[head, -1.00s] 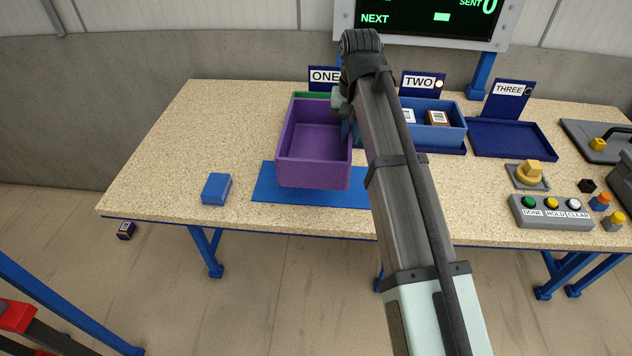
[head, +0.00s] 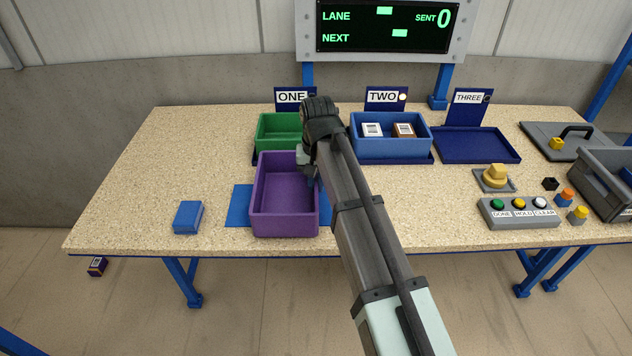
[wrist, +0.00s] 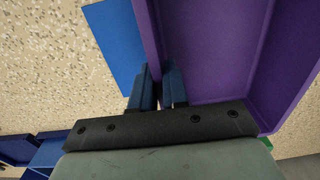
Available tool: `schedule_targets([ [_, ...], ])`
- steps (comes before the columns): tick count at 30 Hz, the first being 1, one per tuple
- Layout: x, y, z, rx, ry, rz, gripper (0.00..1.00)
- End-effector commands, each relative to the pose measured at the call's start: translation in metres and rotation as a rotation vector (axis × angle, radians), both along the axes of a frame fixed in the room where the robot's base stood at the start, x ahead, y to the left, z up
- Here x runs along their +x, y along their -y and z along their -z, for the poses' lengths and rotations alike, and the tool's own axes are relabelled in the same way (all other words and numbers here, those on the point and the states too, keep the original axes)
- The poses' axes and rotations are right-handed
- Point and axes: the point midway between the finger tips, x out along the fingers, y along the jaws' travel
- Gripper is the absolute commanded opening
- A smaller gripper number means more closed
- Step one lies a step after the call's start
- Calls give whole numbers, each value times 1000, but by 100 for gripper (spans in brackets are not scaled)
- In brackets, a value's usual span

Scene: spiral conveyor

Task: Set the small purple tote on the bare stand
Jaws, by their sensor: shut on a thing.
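The small purple tote (head: 284,225) is empty and upright over the blue mat (head: 238,205) near the table's front edge; I cannot tell whether it touches the mat. My gripper (head: 312,178) is shut on its right wall. The wrist view shows the two fingers (wrist: 158,88) either side of the purple wall (wrist: 146,35). The bare stand is the dark blue one marked THREE (head: 478,147), at the right, well away from the tote. Part of the mat is hidden behind the tote and arm.
A green tote (head: 278,119) stands at ONE and a blue tote (head: 392,149) with two small boxes at TWO. A blue box (head: 188,217) lies left of the mat. A button panel (head: 518,213), yellow knob (head: 495,177) and grey bin (head: 606,180) are at the right.

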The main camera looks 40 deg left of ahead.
Motion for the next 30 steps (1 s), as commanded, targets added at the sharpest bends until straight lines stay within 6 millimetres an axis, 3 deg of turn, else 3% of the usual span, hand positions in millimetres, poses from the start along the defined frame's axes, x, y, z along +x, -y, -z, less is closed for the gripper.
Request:
schedule_targets([
  [11,0,0,3,1,0,0,0],
  [12,0,0,3,1,1,0,16],
  [19,0,0,3,1,1,0,38],
  [30,0,0,-2,1,1,0,40],
])
